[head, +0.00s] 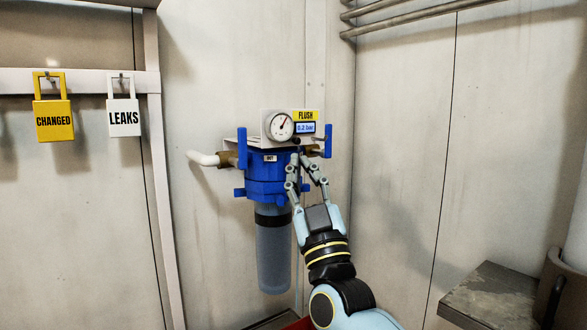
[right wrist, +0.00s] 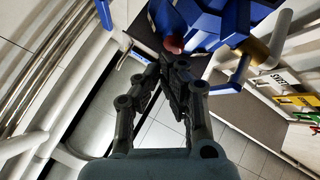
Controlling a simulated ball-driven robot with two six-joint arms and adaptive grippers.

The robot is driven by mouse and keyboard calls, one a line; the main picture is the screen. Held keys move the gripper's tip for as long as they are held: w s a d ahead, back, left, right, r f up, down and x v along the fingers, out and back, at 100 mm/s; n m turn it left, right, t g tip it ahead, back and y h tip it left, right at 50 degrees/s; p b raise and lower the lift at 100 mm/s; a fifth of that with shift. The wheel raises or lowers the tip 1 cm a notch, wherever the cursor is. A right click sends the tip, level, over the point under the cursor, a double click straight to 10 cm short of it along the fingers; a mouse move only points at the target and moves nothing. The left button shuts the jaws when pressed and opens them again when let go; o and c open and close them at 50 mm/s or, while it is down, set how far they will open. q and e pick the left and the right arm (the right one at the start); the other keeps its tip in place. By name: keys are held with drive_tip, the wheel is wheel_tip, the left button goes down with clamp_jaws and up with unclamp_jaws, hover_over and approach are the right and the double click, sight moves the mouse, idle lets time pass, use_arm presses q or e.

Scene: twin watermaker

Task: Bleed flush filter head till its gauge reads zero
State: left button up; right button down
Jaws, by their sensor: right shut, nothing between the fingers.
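The flush filter head (head: 266,172) is blue and fixed to the wall, with a clear blue-grey bowl (head: 273,250) below it. Its round gauge (head: 280,126) has a needle tilted up and right. The small display (head: 305,128) under the yellow FLUSH label (head: 305,115) appears to read 0.2 bar. Blue handles stand upright at its left (head: 242,148) and right (head: 328,140). My right gripper (head: 301,160) is shut and empty at the head's front right. In the right wrist view its tips lie beside a small red part (right wrist: 172,46); contact is unclear. My left gripper is out of view.
A white pipe (head: 203,158) enters the filter from the left. A yellow CHANGED tag (head: 53,120) and a white LEAKS tag (head: 123,118) hang on a rail at left. Pipes (head: 430,14) run along the upper right wall. A grey ledge (head: 490,297) is at lower right.

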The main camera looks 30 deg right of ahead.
drive_tip(key=shift+w, duration=0.45)
idle(0.6)
drive_tip(key=shift+s, duration=0.1)
idle(2.6)
drive_tip(key=shift+s+p, duration=0.5)
drive_tip(key=shift+s, duration=0.3)
drive_tip(key=s, duration=0.1)
drive_tip(key=s+p, duration=0.1)
drive_tip(key=s, duration=0.1)
drive_tip(key=s+p, duration=0.1)
drive_tip(key=s, duration=0.1)
drive_tip(key=shift+d, duration=0.25)
